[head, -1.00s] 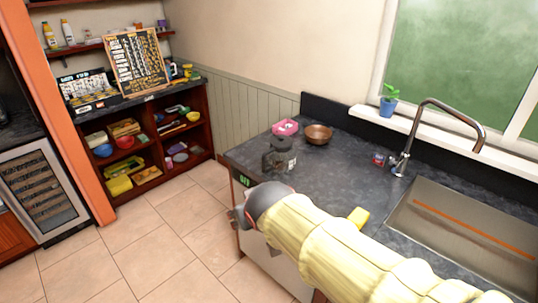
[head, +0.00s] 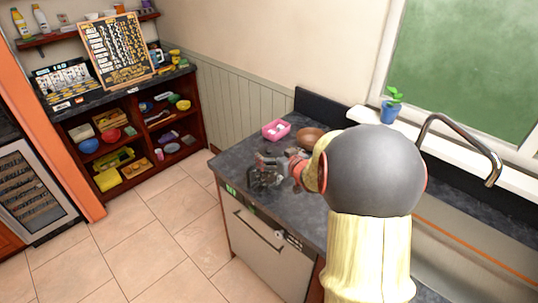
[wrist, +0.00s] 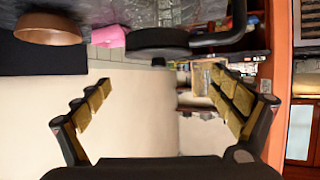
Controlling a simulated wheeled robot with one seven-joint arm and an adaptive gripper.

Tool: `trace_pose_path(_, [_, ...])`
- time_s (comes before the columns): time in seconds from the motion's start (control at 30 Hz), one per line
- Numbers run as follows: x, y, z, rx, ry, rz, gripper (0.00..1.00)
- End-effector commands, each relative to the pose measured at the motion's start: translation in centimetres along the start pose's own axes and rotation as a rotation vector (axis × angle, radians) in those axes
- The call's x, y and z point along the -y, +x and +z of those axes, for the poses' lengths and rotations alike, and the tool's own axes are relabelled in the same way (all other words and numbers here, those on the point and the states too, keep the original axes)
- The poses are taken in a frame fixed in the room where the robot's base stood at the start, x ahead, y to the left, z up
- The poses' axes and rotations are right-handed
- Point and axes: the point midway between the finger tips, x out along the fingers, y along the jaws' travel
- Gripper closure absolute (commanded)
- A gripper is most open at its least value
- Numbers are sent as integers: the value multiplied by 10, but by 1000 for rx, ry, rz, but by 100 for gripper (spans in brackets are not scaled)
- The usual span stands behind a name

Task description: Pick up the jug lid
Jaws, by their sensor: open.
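The jug stands on the dark counter in the head view (head: 264,180), partly hidden behind my gripper and wrist. In the wrist view, its black round lid (wrist: 158,42) shows at the top, edge-on, with a black handle (wrist: 215,39) beside it. The lid appears to sit on the jug's clear body. My gripper (wrist: 160,80) is open and empty, its padded fingers spread on either side below the lid in that picture. In the head view my gripper (head: 271,160) is close to the jug's top. I cannot tell whether it touches.
A pink container (head: 276,131) and a brown bowl (head: 311,138) stand behind the jug; the bowl also shows in the wrist view (wrist: 50,29). A faucet (head: 470,140) and a plant pot (head: 389,108) are to the right. Crowded shelves (head: 125,140) stand left; open floor lies between.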

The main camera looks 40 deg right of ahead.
Motion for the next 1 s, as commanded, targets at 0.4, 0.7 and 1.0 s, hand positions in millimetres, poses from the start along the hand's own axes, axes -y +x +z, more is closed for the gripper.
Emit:
trace_pose_path(0.4, [-2,48,5,1,-1,0,6])
trace_pose_path(0.7, [-2,48,4,1,-1,1,10])
trace_pose_path(1.0, [-2,48,4,0,-1,1,27])
